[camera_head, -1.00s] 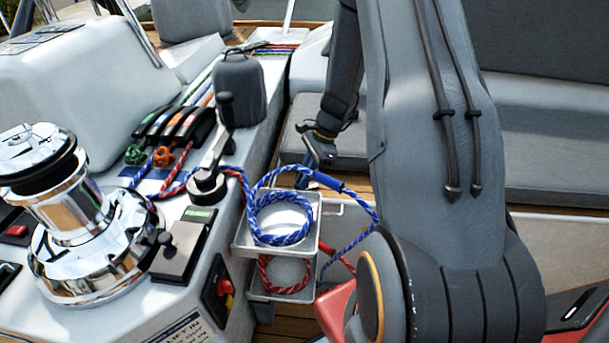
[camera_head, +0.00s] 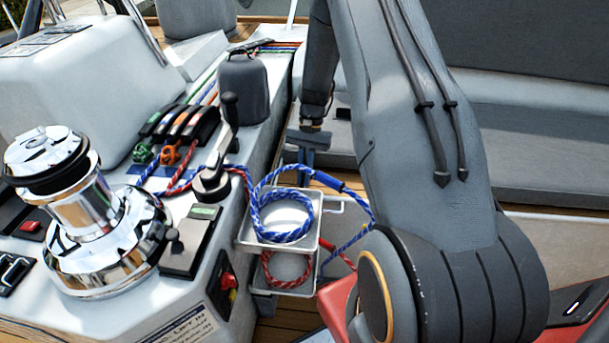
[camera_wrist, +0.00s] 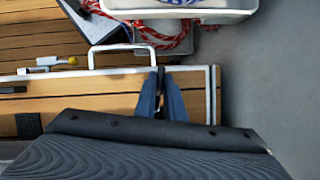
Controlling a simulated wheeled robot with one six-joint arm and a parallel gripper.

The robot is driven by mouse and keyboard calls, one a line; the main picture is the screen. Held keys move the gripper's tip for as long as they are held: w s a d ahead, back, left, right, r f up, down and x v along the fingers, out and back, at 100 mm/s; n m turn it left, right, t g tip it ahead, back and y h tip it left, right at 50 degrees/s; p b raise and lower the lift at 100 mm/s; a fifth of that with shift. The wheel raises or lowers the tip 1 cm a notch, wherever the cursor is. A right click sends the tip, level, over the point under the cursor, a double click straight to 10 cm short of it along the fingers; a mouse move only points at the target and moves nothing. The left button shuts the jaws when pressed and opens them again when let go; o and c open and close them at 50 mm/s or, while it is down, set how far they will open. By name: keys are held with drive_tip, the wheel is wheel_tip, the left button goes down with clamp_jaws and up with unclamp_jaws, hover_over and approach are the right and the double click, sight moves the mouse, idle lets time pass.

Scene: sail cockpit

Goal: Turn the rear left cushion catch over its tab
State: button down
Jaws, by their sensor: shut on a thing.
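My gripper (camera_head: 304,160) hangs at the end of my arm, beyond the coiled ropes in the head view. In the wrist view its two blue fingers (camera_wrist: 160,100) are close together, shut on a small dark narrow piece (camera_wrist: 160,76), which looks like the cushion catch. That piece is at the edge of a wood-topped panel (camera_wrist: 110,82) with a pale metal rim. The fingers hide most of it. I cannot make out the tab or how far the catch is turned. In the head view the grey seat cushion (camera_head: 540,140) lies to the right, partly behind my arm.
A white U-shaped handle (camera_wrist: 120,48) is just left of the fingertips. A metal tray with a blue rope coil (camera_head: 285,218) and a red coil (camera_head: 285,268) below it is in front. A chrome winch (camera_head: 85,215) stands left. Wooden floor shows beside the tray.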

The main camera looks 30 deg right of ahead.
drive_tip(key=shift+a+n+g+h, duration=0.1)
drive_tip(key=shift+n+g+h, duration=0.2)
drive_tip(key=shift+n, duration=0.8)
drive_tip(key=shift+w, duration=0.1)
drive_tip(key=c, duration=1.8)
unclamp_jaws()
drive_tip(key=shift+c, duration=0.2)
drive_tip(key=v, duration=0.8)
drive_tip(key=shift+a, duration=0.15)
